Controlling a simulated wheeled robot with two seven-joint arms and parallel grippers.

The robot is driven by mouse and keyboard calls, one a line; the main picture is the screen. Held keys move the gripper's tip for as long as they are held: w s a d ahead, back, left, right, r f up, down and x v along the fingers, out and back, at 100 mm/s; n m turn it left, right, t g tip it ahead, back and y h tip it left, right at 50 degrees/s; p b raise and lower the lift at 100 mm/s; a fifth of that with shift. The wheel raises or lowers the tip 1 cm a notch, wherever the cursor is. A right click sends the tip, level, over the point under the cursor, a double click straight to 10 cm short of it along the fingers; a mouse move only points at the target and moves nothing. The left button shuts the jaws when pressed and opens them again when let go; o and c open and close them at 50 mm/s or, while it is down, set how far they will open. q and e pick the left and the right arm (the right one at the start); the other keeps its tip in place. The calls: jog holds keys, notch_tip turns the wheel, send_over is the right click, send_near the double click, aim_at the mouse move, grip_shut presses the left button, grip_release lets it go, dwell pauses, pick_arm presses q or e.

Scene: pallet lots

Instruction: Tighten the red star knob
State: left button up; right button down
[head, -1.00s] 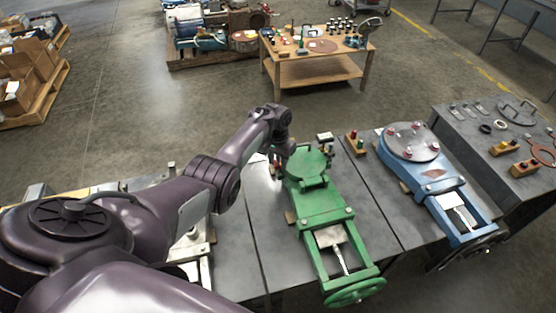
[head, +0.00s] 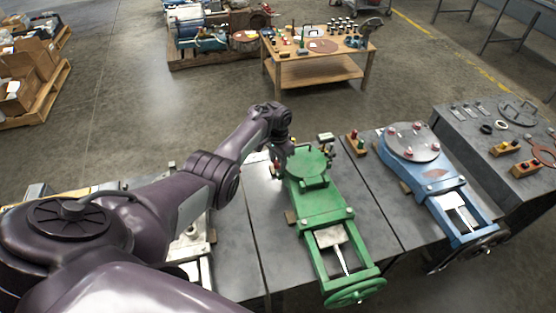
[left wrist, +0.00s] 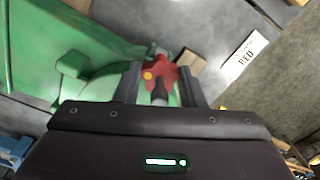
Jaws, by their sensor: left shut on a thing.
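The red star knob (left wrist: 172,76) shows in the left wrist view, at the edge of the green valve (left wrist: 90,45). My left gripper (left wrist: 162,84) is shut on the knob, with a dark finger on each side of it. In the head view my left gripper (head: 279,155) is at the far left end of the green valve (head: 316,208), and the knob is hidden or too small to make out there. A label reading RED (left wrist: 246,57) lies on the grey table beside the knob. My right gripper does not show.
A blue valve (head: 428,178) with a round grey flange stands to the right on the same bench. Small wooden blocks with coloured pegs (head: 355,145) stand between the valves. A wooden table (head: 315,68) with parts stands farther back, across open floor.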

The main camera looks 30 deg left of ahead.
pick_arm(q)
jog(key=o, duration=1)
notch_tip(320, 180, up, 7)
jog(key=shift+f+p, duration=0.2)
jog(key=shift+p, duration=0.85)
jog(key=shift+r, duration=0.55)
